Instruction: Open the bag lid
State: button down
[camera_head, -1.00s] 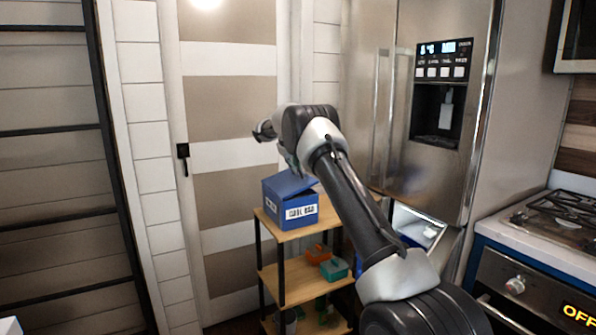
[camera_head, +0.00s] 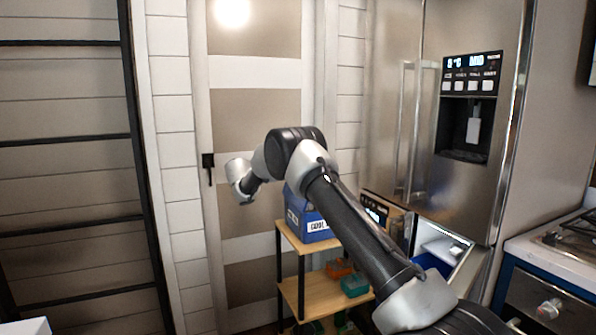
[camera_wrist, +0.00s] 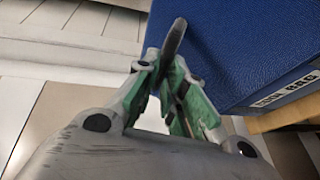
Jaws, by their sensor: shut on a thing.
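The blue bag (camera_head: 314,228) with a white label stands on the top board of a wooden shelf unit. My arm hides much of its top and lid in the head view. In the wrist view the textured blue bag (camera_wrist: 240,45) fills the upper right. My gripper (camera_wrist: 172,78) has green-padded fingers, shut on a dark, curved strap (camera_wrist: 176,36) against the bag's blue face. I cannot tell how far the lid is open. In the head view the fingers are hidden; my wrist is left of the bag.
The shelf unit (camera_head: 318,294) holds an orange item (camera_head: 340,267) and a teal item (camera_head: 355,286) lower down. A stove (camera_head: 545,285) is at far right. A door (camera_head: 255,120) is behind.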

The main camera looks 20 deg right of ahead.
jog(key=a+f+n+t+h, duration=0.1)
jog(key=a+f+h, duration=0.1)
jog(key=a, duration=0.4)
jog(key=shift+s+f+h, duration=0.2)
jog(key=shift+f+h, duration=0.15)
jog(key=shift+h, duration=0.15)
jog(key=shift+f, duration=0.1)
jog(key=c, duration=1.5)
grip_release()
jog(key=v, duration=1.2)
